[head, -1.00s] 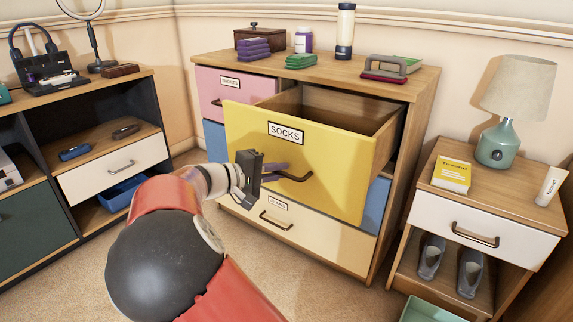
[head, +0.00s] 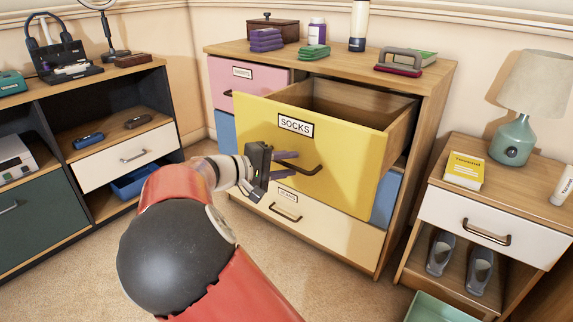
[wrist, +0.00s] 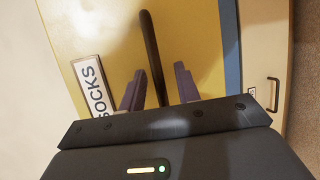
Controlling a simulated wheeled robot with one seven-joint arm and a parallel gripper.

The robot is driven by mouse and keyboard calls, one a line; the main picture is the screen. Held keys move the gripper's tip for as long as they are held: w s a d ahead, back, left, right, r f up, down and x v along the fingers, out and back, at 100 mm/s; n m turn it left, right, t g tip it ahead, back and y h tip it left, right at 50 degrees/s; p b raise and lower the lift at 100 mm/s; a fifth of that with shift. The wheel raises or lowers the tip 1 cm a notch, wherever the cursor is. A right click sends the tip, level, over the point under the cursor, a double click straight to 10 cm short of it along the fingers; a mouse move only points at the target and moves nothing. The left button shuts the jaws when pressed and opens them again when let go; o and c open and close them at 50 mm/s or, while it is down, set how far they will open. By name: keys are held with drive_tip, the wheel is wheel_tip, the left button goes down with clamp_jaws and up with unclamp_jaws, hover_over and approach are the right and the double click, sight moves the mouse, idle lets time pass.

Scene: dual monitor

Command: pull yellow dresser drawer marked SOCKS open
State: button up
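The yellow drawer marked SOCKS (head: 345,145) stands well out from the dresser (head: 432,105) in the head view, with bare wood showing in the visible part of its inside. Its dark bar handle (head: 313,171) is on the front, below the label. My gripper (head: 294,163) is at the handle's left part, its purple fingers spread apart. In the wrist view the handle (wrist: 150,45) runs between the two fingers of my gripper (wrist: 157,80), with a gap on each side. The SOCKS label (wrist: 92,85) is left of the fingers there.
A pink drawer (head: 250,88) and a cream drawer (head: 340,232) of the dresser are closed. Several items stand on its top, including a wooden box (head: 272,28). A nightstand (head: 488,212) with a lamp (head: 515,138) is at right, a dark shelf unit (head: 75,222) at left.

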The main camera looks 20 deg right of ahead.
drive_tip(key=v, duration=0.7)
drive_tip(key=shift+a+p, duration=0.3)
drive_tip(key=shift+a, duration=0.05)
drive_tip(key=shift+s, duration=0.1)
